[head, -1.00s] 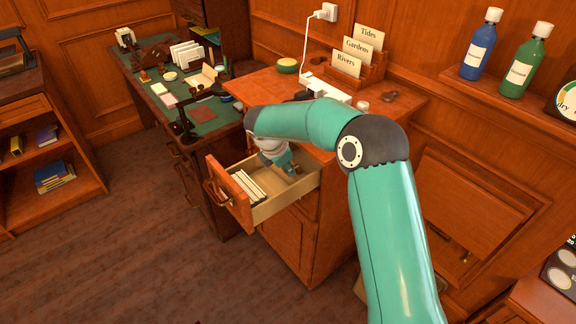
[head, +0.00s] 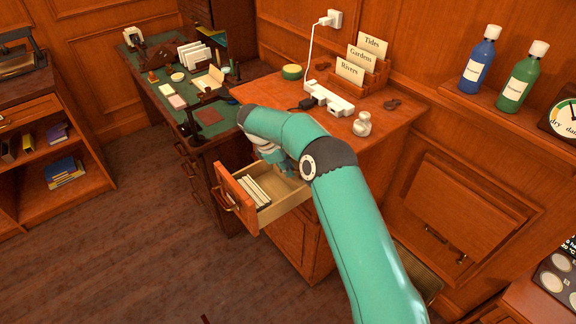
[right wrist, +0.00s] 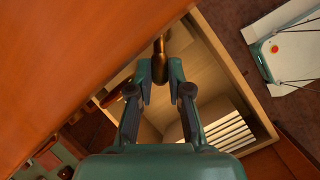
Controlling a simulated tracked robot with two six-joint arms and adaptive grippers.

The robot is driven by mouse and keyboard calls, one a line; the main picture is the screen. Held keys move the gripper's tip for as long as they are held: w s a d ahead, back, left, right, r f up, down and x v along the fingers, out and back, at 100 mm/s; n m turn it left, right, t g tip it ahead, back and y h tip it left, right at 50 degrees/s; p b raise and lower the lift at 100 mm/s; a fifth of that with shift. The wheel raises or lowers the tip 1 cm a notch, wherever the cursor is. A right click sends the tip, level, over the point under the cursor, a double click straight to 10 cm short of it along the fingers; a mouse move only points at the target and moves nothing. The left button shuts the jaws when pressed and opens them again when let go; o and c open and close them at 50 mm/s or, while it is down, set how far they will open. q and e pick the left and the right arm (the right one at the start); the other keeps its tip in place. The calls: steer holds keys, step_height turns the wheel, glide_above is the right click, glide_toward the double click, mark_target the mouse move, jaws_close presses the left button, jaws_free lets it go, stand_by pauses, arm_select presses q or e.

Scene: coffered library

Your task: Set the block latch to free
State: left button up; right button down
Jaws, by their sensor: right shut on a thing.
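My right gripper (head: 285,164) reaches down at the open drawer (head: 272,213) of the wooden cabinet; my arm partly hides it in the head view. In the right wrist view, its fingers (right wrist: 160,88) are close together on a small brass, rod-like piece (right wrist: 160,60) at the drawer's inner end. My left gripper is not in view.
The drawer holds several white cards (head: 257,190). On the cabinet top (head: 392,116) are a white power strip (head: 328,98), a card holder (head: 362,74) and a small pale jar (head: 362,124). Bottles stand on the right shelf. A green-topped desk (head: 205,118) stands behind.

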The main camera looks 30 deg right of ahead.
stand_by(0.3)
steer(key=c, duration=1.1)
jaws_free()
steer(key=shift+r, duration=0.1)
steer(key=shift+w, duration=0.1)
steer(key=shift+v, duration=3.85)
steer(key=shift+a, duration=0.15)
